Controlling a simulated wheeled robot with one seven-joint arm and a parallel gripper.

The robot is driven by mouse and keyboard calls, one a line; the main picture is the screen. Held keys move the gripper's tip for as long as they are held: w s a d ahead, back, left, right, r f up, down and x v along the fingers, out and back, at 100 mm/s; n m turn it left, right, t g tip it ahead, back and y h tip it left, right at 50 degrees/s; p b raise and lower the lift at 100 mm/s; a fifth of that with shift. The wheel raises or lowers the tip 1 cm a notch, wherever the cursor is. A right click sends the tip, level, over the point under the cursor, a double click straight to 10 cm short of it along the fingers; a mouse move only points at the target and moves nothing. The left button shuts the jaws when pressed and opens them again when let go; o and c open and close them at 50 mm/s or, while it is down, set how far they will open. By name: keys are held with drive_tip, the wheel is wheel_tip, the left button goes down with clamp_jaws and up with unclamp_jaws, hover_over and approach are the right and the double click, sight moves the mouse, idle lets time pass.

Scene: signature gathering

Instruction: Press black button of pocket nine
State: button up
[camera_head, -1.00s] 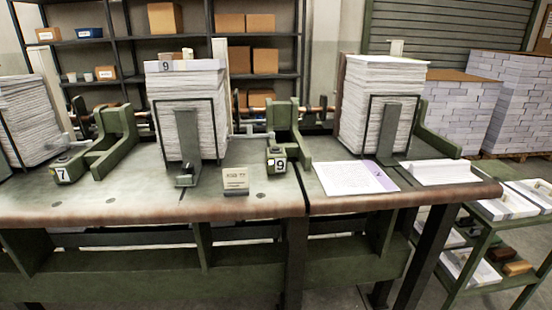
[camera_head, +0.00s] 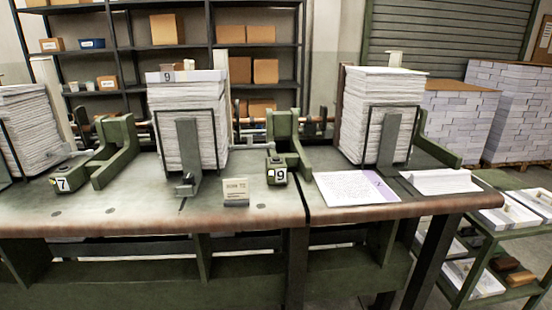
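The pocket nine button box (camera_head: 278,173) is a small dark housing with a white and yellow "9" label on its front. It stands near the front of the table, just left of the seam between two table sections. The black button (camera_head: 275,160) seems to be the dark top of this box; it is too small to make out clearly. A green bracket (camera_head: 288,140) stands right behind the box. A paper stack (camera_head: 188,120) with a "9" tag on top stands to its left. My gripper is not in view.
The grey table (camera_head: 120,212) has a worn brown front edge. A small sign (camera_head: 236,191) stands left of the box. A printed sheet (camera_head: 355,187) lies to the right. A similar box labelled "7" (camera_head: 63,184) is at the left. A green cart (camera_head: 490,265) stands at right.

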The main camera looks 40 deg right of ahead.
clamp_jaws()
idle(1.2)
